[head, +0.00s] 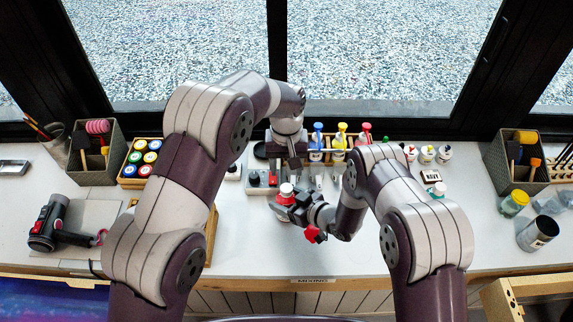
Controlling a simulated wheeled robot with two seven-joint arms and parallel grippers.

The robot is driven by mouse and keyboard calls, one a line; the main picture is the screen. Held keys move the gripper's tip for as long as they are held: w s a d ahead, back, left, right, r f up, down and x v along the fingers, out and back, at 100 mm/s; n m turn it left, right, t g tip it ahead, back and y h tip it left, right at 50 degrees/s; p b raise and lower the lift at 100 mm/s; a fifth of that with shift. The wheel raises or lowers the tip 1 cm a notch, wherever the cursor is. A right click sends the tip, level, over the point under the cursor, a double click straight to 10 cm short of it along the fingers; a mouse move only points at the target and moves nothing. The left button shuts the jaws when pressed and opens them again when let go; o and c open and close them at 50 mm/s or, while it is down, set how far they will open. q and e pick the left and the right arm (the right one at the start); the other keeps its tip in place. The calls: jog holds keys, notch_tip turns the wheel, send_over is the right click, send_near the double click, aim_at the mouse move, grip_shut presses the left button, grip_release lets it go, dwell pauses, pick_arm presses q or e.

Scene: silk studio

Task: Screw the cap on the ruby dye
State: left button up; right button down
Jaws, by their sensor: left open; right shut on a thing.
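A small bottle with a red body (284,199), apparently the ruby dye, stands upright near the middle of the table. A white cap (287,188) shows at its top; whether it is fully seated is too small to tell. My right gripper (286,208) comes in from the right and is shut on the bottle's body, hiding part of it. My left gripper (287,174) points down from above, open, with its fingertips just above the cap. No clear contact with the cap can be seen.
Behind stand bottles with blue, yellow and red tops (341,140). A card reading NAVY (433,175) and a small capped bottle (438,189) are to the right. A tray of coloured lids (133,169) and a grey bin (92,176) are left.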

aim_at(286, 188)
pick_arm(q)
jog(key=shift+f, duration=0.15)
notch_tip(286, 188, down, 8)
jog(key=shift+r, duration=0.1)
dwell(0.4)
grip_shut()
jog(key=shift+o, duration=0.6)
grip_release()
